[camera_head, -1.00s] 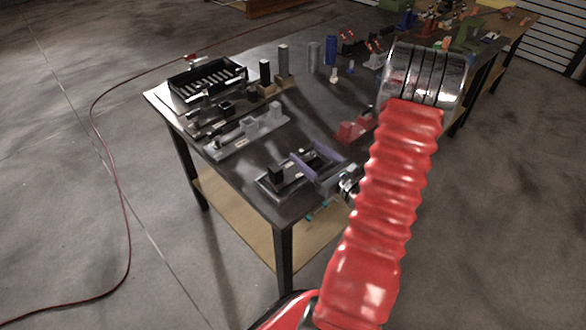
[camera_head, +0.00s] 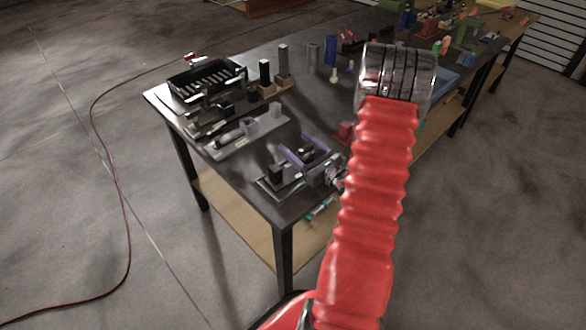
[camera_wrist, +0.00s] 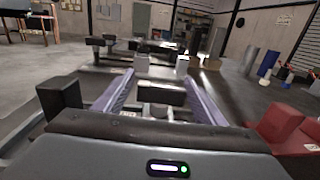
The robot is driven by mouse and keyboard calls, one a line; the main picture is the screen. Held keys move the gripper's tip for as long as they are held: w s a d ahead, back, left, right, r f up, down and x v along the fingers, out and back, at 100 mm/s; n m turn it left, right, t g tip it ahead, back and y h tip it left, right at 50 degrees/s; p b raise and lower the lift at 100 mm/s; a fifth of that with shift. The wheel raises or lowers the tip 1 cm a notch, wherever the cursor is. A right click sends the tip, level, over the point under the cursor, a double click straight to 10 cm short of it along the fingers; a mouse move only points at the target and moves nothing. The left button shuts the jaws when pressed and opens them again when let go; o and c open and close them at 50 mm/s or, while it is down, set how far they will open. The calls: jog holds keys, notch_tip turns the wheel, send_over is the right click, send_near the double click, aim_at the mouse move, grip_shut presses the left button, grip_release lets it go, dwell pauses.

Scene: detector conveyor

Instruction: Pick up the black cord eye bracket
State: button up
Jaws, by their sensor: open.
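A black part on a dark base plate, which looks like the black cord eye bracket (camera_head: 276,174), lies near the table's front corner. It has raised black blocks. In the wrist view one black block (camera_wrist: 60,95) stands left of my fingers, and another dark block (camera_wrist: 155,91) with a pale label below it shows between them. My gripper (camera_head: 300,149) has two purple fingers, apart and low over the bracket. In the wrist view my gripper (camera_wrist: 158,76) is open, its fingers on either side of the dark block. I cannot tell whether they touch it.
A grey bracket (camera_head: 262,124) lies just behind, with dark parts beyond it. A black slotted tray (camera_head: 207,80) stands at the back left. A red part (camera_wrist: 292,128) sits close on the right. Several upright cylinders and blocks stand farther back. The table's front edge is near.

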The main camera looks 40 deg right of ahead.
dwell(0.5)
jog(key=c, duration=1.5)
